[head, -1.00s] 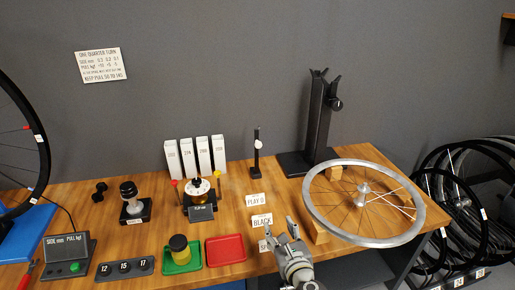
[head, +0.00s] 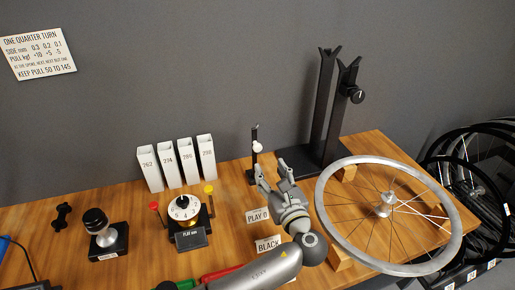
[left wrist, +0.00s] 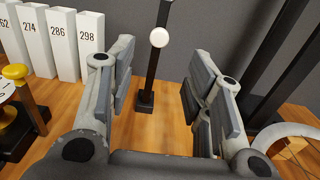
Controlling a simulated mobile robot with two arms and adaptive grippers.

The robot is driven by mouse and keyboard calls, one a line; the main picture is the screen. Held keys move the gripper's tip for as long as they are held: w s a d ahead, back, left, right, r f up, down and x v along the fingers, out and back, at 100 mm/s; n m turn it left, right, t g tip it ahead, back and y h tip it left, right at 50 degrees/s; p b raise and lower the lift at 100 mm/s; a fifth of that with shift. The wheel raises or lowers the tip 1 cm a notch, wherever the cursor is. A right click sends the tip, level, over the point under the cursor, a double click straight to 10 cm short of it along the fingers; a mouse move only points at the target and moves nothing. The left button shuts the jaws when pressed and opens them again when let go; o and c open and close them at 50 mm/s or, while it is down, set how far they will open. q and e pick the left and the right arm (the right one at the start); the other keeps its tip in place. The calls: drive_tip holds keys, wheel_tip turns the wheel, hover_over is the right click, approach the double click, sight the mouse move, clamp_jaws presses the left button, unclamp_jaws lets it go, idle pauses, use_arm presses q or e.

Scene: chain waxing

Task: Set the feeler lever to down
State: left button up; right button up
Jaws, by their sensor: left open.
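The feeler appears to be the slim black post (head: 254,163) on a small base at the back of the bench, with a round white knob (head: 257,147) partway up. In the left wrist view the post (left wrist: 149,75) stands upright between my fingers in the picture, beyond them, with the white knob (left wrist: 159,37) near the top. My left gripper (head: 271,171) is open and empty, just in front of the post; no contact shows. Its two fingers also show in the left wrist view (left wrist: 161,78). My right gripper is out of view.
A spoked wheel (head: 326,217) lies to the right, by a tall black stand (head: 325,110). Numbered white boxes (head: 186,162) and a dial device (head: 183,208) with red and yellow knobs stand left. Label cards (head: 258,216) lie beside my left gripper.

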sight(258, 149)
use_arm(q)
drive_tip(key=b+x, duration=0.1)
drive_tip(key=x, duration=0.7)
drive_tip(key=shift+w+a+f+b, duration=0.1)
drive_tip(key=shift+w+b, duration=0.1)
drive_tip(key=shift+b, duration=0.1)
drive_tip(key=shift+w+a, duration=0.15)
drive_tip(key=shift+w, duration=0.35)
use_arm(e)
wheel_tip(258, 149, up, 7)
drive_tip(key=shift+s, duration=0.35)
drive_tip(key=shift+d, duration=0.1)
use_arm(q)
clamp_jaws()
